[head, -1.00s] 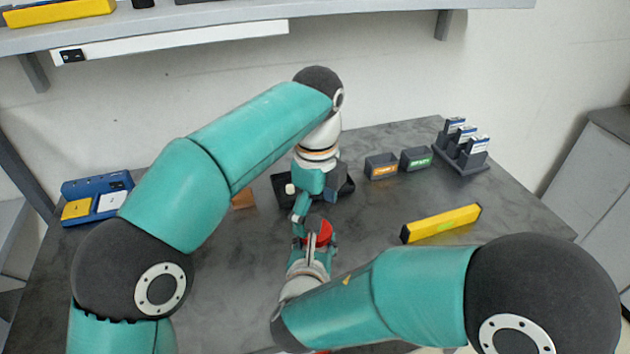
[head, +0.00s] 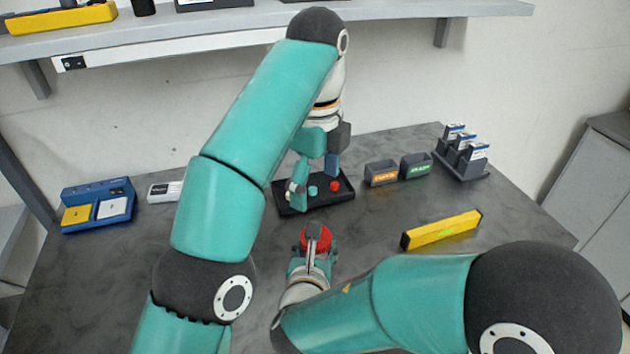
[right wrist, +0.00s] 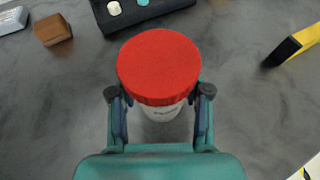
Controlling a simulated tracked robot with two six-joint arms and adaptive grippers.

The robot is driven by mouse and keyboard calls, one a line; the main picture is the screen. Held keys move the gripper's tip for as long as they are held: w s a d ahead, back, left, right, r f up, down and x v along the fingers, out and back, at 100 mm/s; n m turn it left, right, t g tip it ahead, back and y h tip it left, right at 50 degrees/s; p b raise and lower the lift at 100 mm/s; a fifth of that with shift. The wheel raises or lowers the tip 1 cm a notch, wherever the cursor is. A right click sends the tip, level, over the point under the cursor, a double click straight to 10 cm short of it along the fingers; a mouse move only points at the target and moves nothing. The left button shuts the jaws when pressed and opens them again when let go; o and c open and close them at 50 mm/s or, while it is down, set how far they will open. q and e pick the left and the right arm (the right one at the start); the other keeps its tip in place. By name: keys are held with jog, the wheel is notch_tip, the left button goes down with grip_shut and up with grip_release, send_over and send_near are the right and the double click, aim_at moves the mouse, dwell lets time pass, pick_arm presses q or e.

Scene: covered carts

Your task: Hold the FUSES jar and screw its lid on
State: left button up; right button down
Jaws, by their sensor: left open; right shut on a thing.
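A jar with a light body (right wrist: 160,112) and a broad red lid (right wrist: 158,66) stands between my right gripper's fingers in the right wrist view. The lid (head: 315,238) sits on top of the jar and looks level. Printing on the jar is partly covered by the lid and too small to read. My right gripper (head: 315,250) is shut around the jar's body below the lid. My left gripper (head: 314,178) is open and empty, raised above and beyond the jar, in front of the dark tray in the head view.
A dark tray (head: 345,200) with small coloured pieces lies behind the jar. Two labelled bins (head: 381,173) and a rack (head: 461,172) stand at the back right. A yellow level (head: 442,230) lies at the right. A blue case (head: 98,205) is at the left. A shelf hangs above.

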jog(key=shift+c, duration=2.1)
grip_release()
jog(key=v, duration=1.2)
